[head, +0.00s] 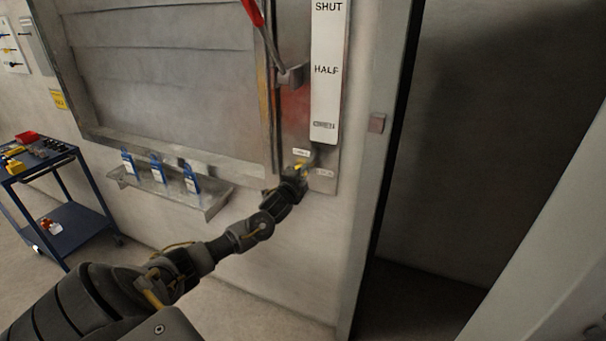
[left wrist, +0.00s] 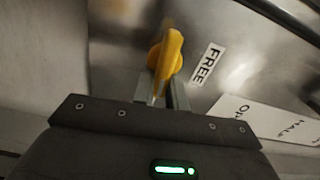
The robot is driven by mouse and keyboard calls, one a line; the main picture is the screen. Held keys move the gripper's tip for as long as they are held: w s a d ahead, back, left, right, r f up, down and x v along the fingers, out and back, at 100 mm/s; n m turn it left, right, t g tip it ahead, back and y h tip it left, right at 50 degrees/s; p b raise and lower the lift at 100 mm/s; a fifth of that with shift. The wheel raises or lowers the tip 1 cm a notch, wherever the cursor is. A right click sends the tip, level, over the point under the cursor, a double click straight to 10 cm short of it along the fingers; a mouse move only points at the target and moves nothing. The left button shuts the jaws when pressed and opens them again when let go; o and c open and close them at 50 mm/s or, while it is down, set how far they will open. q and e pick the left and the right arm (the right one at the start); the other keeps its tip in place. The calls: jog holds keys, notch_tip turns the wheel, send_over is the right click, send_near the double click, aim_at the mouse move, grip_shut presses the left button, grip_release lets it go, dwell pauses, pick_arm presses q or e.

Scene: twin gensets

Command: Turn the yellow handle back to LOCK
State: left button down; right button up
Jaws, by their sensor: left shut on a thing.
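The yellow handle (head: 301,167) sits low on the metal plate beside the louvred panel, under the white SHUT/HALF scale. In the left wrist view the yellow handle (left wrist: 168,54) stands between the fingers, with a FREE label (left wrist: 207,64) to its right. My left gripper (head: 297,176) is at the handle and hides part of it. In the left wrist view the left gripper (left wrist: 163,88) is shut on the handle. Small labels near the handle in the head view are too small to read. My right gripper is not in view.
A red-handled lever (head: 254,12) is above on the same plate, next to the white scale (head: 326,75). A small shelf (head: 210,204) with blue tags is left of my gripper. A blue cart (head: 75,205) stands far left. A dark doorway (head: 470,150) opens at right.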

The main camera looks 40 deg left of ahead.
pick_arm(q)
jog(key=shift+f+m, duration=0.15)
jog(key=shift+m, duration=0.45)
jog(key=c, duration=1.4)
grip_release()
jog(key=shift+c, duration=0.2)
jog(key=b+v, duration=0.2)
jog(key=v, duration=0.8)
jog(key=shift+s, duration=0.4)
jog(key=shift+d, duration=0.1)
